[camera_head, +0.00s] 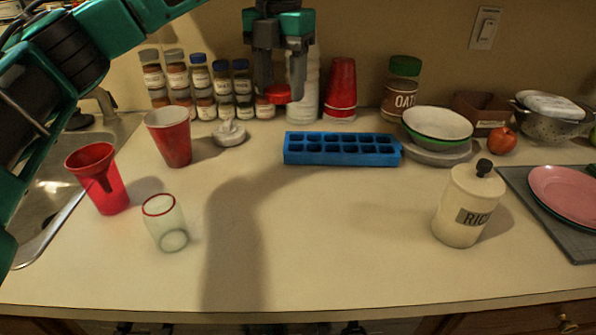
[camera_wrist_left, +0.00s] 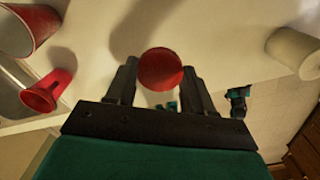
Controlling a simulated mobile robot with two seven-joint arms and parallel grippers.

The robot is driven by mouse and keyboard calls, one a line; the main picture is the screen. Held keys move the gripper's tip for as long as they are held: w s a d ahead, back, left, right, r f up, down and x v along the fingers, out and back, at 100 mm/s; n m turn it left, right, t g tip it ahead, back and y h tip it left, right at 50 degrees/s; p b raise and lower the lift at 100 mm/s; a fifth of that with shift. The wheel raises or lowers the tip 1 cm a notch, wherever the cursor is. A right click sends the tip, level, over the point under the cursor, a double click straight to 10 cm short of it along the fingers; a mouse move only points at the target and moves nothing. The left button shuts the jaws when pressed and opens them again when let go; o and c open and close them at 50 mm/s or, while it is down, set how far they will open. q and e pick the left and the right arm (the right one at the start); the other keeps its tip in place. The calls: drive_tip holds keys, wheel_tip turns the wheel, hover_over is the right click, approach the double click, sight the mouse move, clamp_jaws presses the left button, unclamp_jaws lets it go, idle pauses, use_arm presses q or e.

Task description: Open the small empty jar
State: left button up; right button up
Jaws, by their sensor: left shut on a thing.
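The small empty jar (camera_head: 165,225) is clear glass with a red rim and stands open on the left of the counter in the head view. Its inside looks empty. My left gripper (camera_head: 279,84) hangs over the back of the counter, up and to the right of the jar, well apart from it. It is shut on a red lid (camera_head: 278,94). In the left wrist view, the round red lid (camera_wrist_left: 161,69) sits between the two fingers (camera_wrist_left: 158,84). My right gripper is not in view.
Red cups (camera_head: 98,178) stand by the sink at left. Spice jars (camera_head: 205,93) and a red cup stack line the back wall. A blue ice tray (camera_head: 342,149) lies mid-counter, and a rice canister (camera_head: 468,206) stands at right. The front middle is clear.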

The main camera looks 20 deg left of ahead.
sight(284, 189)
use_arm(q)
drive_tip(key=shift+r+n, duration=0.15)
drive_tip(key=shift+n, duration=0.25)
drive_tip(key=shift+f, duration=0.2)
wheel_tip(284, 189, down, 19)
drive_tip(key=shift+f+b, duration=0.2)
drive_tip(key=shift+b, duration=0.2)
drive_tip(key=shift+f, duration=0.1)
drive_tip(key=o, duration=1.2)
drive_tip(key=shift+c, duration=0.2)
wheel_tip(284, 189, up, 12)
